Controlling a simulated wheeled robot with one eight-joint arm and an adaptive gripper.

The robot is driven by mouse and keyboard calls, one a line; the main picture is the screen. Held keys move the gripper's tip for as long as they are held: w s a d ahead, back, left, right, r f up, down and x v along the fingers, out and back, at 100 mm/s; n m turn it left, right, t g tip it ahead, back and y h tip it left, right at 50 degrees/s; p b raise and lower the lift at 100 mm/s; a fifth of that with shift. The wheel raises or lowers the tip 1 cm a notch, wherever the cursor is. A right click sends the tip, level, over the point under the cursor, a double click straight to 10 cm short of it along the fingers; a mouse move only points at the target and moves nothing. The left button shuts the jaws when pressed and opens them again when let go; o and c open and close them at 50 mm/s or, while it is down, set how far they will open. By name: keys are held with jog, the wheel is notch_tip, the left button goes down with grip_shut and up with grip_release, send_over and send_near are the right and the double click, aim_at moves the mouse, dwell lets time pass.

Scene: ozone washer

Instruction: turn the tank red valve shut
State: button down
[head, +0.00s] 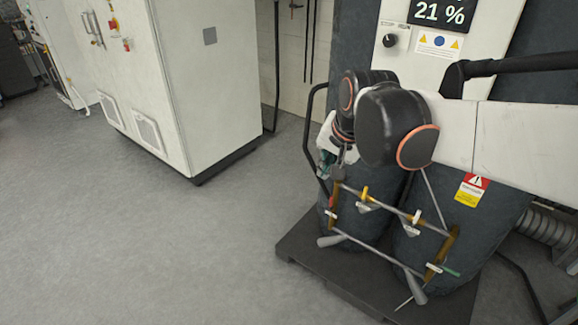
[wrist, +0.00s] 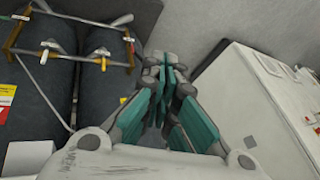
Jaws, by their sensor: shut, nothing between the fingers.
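Two dark tanks (head: 370,215) stand side by side, with a pipe frame carrying small valves in front of them. A small red part (head: 331,201), possibly the red valve, shows at the left end of the frame, beside the left tank. It is too small to tell its handle position. My gripper (head: 327,168) is just above it at the left tank's edge, partly hidden by my arm. In the wrist view, my gripper's (wrist: 164,78) teal fingers are together and empty. The pipe frame (wrist: 73,62) is to their left, apart from the fingers.
Yellow valve handles (head: 364,193) sit along the upper pipe. The tanks stand on a dark base (head: 350,285). A thin black rail (head: 306,130) rises at their left. A white cabinet (head: 210,100) is further left, with open grey floor (head: 150,240) in front.

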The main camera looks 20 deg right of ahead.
jog(key=w+d+f+m+g, duration=0.1)
jog(key=w+d+f+m, duration=0.15)
jog(key=w, duration=0.35)
jog(key=w+d+f+m, duration=0.1)
jog(key=w+m, duration=0.2)
jog(key=w, duration=0.2)
jog(key=m+g+y+p, duration=0.1)
jog(key=m+g+p, duration=0.1)
jog(key=m, duration=1.5)
send_over(332, 202)
jog(key=s+d, duration=0.3)
jog(key=s, duration=0.2)
jog(key=s+d+f+x, duration=0.1)
jog(key=s+x, duration=0.3)
jog(key=x, duration=1.3)
jog(key=s+d+f+x, duration=0.1)
jog(key=s+d+x, duration=0.15)
jog(key=x, duration=1.45)
jog(key=a+b+x, duration=0.1)
jog(key=b+x, duration=0.3)
jog(key=x, duration=0.5)
jog(key=shift+s, duration=0.2)
